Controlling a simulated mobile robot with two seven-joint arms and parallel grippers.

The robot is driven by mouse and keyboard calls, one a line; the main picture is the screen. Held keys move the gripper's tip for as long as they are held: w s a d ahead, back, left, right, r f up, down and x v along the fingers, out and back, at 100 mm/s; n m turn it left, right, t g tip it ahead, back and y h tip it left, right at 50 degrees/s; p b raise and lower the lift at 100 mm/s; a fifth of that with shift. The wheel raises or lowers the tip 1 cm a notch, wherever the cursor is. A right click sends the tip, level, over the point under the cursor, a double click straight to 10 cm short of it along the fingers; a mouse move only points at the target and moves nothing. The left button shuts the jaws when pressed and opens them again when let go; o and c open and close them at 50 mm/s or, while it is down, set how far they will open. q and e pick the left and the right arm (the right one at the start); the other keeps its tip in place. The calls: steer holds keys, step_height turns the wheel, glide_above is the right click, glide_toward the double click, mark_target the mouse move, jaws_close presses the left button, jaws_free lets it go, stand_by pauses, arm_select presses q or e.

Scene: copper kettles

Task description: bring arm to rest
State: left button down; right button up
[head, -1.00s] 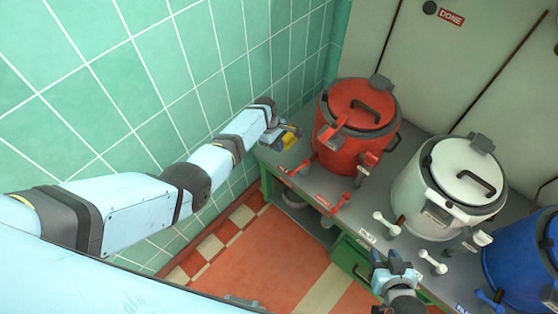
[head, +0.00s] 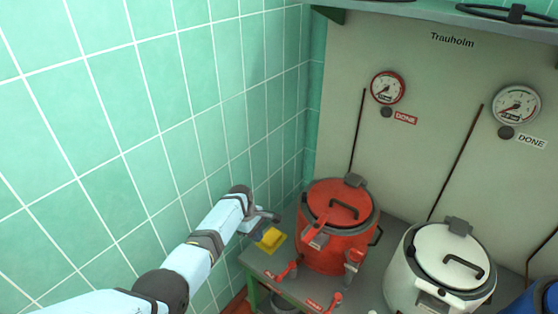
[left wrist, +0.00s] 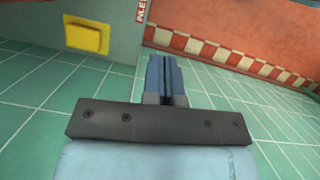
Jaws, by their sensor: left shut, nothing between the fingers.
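My left arm reaches in from the left along the tiled wall in the head view. Its gripper (head: 264,221) is beside the left end of the grey bench (head: 262,262), left of the red kettle (head: 335,245). In the left wrist view its two blue fingers (left wrist: 166,70) are together with nothing between them. My right gripper is out of view.
A white kettle (head: 440,270) and part of a blue kettle (head: 540,300) stand further right. A red gauge (head: 388,88) and a white gauge (head: 516,105) hang on the back panel. Green tiled wall (head: 120,130) runs close along my left arm.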

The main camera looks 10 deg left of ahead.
arm_select(q)
steer(key=s+a+f+m+t+y, duration=0.1)
steer(key=s+a+f+m+t, duration=0.3)
steer(key=s, duration=0.5)
steer(key=s+a+f+m+t+y, duration=0.1)
steer(key=s+f+m+t, duration=0.15)
steer(key=s+f, duration=0.45)
steer(key=s+r+m+t, duration=0.2)
steer(key=s+r+m, duration=0.2)
steer(key=s+r, duration=0.3)
steer(key=s+d+r+m+t+h, duration=0.1)
steer(key=s+r+m+t, duration=0.2)
steer(key=s, duration=1.1)
step_height(320, 180, up, 4)
steer(key=shift+d+m+h, duration=0.2)
steer(key=shift+m+h, duration=0.1)
steer(key=shift+m, duration=0.95)
steer(key=shift+d+t, duration=0.15)
steer(key=shift+t, duration=0.1)
